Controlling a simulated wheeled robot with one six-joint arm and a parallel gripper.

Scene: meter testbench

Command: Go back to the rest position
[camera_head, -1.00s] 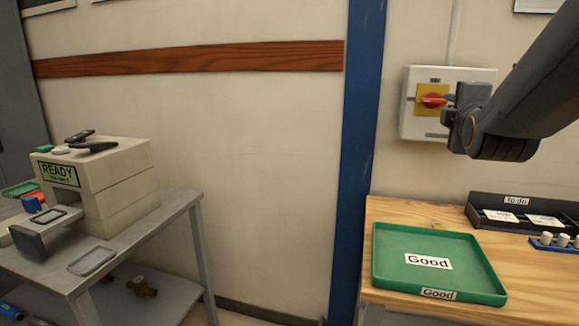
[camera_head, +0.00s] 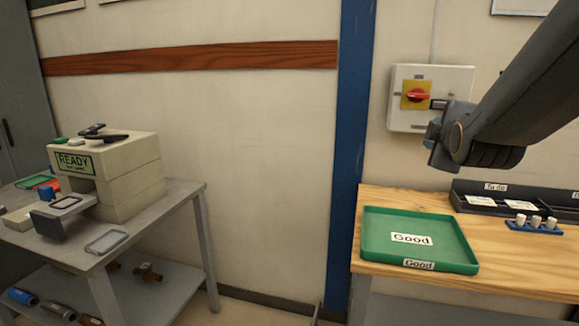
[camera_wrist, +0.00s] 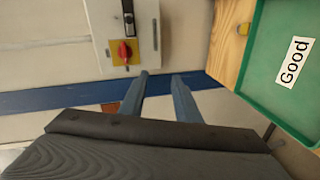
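My gripper (camera_head: 437,140) hangs in the air at the right of the head view, at the end of my dark arm. It is in front of the wall and above the wooden bench (camera_head: 530,264). In the wrist view the two blue-grey fingers of my gripper (camera_wrist: 160,76) stand apart with nothing between them. The switch box (camera_head: 402,122) with its yellow plate and red knob (camera_head: 417,95) is on the wall just up and left of my gripper. It also shows in the wrist view, where the red knob (camera_wrist: 124,52) is clear of the fingers.
A green tray (camera_head: 465,265) labelled Good and a black To do tray (camera_head: 470,188) are on the bench. A blue rack (camera_head: 534,227) holds white pieces. At left, a grey table (camera_head: 170,215) carries a tester (camera_head: 135,185) reading READY. A blue post (camera_head: 350,170) stands between.

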